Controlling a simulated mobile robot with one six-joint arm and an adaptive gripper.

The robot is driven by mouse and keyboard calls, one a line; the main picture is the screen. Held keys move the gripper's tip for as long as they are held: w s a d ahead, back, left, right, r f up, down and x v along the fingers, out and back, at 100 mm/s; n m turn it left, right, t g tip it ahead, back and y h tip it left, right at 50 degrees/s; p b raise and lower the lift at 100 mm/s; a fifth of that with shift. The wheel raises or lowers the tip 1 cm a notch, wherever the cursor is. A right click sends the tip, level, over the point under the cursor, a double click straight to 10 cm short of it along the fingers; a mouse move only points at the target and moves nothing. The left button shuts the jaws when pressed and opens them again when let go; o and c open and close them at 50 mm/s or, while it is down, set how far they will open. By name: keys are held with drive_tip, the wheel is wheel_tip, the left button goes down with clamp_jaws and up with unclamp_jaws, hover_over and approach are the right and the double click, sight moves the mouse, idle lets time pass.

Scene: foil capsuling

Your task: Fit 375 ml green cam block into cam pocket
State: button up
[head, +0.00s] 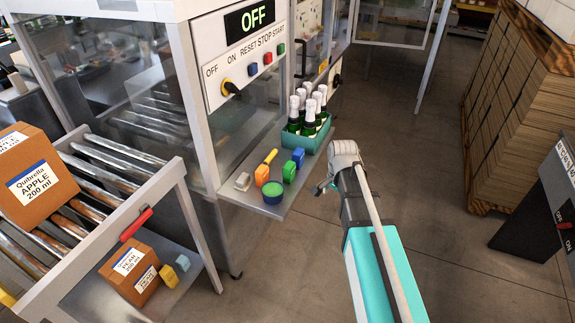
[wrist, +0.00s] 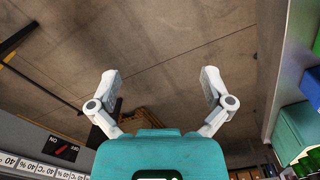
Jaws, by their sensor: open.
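The green cam block (head: 289,172) stands on the grey shelf (head: 228,190) at the front of the machine, between the orange block and the blue block. My gripper (head: 322,186) is to the right of the shelf, apart from the blocks. In the wrist view my gripper (wrist: 160,84) is open and empty, its two fingers spread over bare floor. A green patch at that view's right edge may be the green block, but it is cut off. I cannot make out the cam pocket in either view.
The shelf also holds an orange block (head: 262,175), blue block (head: 298,157), pale grey block (head: 242,181), round green-topped tin (head: 272,193) and teal crate (head: 316,135) of bottles. The machine's display (head: 249,18) reads OFF. A roller conveyor (head: 110,160) stands left. Floor right of the shelf is clear.

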sight(289, 165)
drive_tip(key=w+a+r+m+p, duration=1.1)
drive_tip(key=w+a+r+m, duration=0.1)
drive_tip(key=w+a+m, duration=0.1)
drive_tip(key=shift+w+a, duration=0.55)
drive_tip(key=shift+a, duration=0.7)
wheel_tip(289, 165, down, 9)
drive_tip(key=b, duration=0.8)
drive_tip(key=shift+r+b, duration=0.2)
drive_tip(key=shift+b, duration=0.1)
drive_tip(key=shift+f, duration=0.1)
drive_tip(key=shift+w+f+b, duration=0.15)
drive_tip(key=shift+f+b, duration=1.1)
drive_tip(key=shift+b, duration=0.05)
drive_tip(key=shift+w+f+b, duration=0.1)
drive_tip(key=shift+f+b, duration=1.15)
drive_tip(key=shift+b, duration=0.05)
